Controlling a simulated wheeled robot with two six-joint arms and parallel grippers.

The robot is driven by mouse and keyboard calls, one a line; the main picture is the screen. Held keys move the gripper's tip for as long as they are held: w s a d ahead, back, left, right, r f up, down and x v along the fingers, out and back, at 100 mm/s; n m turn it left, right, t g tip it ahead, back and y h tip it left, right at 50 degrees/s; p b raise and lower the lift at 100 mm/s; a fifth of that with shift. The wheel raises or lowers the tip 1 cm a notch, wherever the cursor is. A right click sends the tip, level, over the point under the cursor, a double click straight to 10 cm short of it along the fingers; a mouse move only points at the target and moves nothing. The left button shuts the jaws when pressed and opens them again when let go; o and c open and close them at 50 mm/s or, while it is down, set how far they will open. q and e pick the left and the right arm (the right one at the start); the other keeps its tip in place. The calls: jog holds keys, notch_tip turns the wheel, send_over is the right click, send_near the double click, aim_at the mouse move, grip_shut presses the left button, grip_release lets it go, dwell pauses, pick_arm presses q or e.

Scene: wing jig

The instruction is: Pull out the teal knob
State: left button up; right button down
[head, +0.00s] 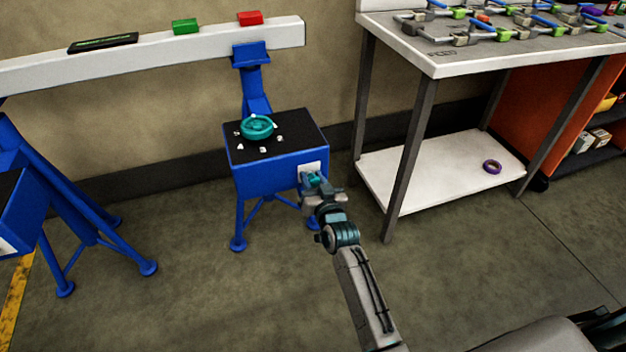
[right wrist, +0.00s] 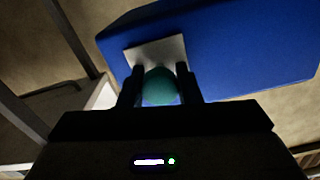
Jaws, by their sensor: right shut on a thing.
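The teal knob (right wrist: 160,86) sits in front of a white plate (right wrist: 158,52) on the side of the blue box. In the right wrist view it lies between the two dark fingers of my right gripper (right wrist: 160,90), which is shut on it. In the head view the knob (head: 313,178) is a small teal patch, partly hidden by my right gripper (head: 316,186). How far the knob stands out from the plate I cannot tell. My left gripper is not in view.
The blue box (head: 262,178) has a dark top with a teal dial (head: 257,127) and white marks. A white beam (head: 200,47) runs behind it. A workbench (head: 455,60) with clamps and a lower shelf (head: 440,168) stands at right. Floor in front is clear.

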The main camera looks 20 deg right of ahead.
aim_at(315, 184)
jog(key=shift+s, duration=1.75)
jog(key=shift+w+f, duration=0.1)
jog(key=c, duration=1.1)
grip_release()
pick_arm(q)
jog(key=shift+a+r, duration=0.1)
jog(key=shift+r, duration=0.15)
pick_arm(e)
jog(key=shift+o, duration=0.2)
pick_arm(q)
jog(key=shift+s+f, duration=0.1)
pick_arm(e)
jog(key=shift+s, duration=0.5)
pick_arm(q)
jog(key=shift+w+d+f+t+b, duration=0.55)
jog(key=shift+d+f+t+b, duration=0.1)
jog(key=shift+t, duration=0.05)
pick_arm(e)
jog(key=s, duration=1)
jog(key=shift+d, duration=0.25)
jog(key=shift+s, duration=0.1)
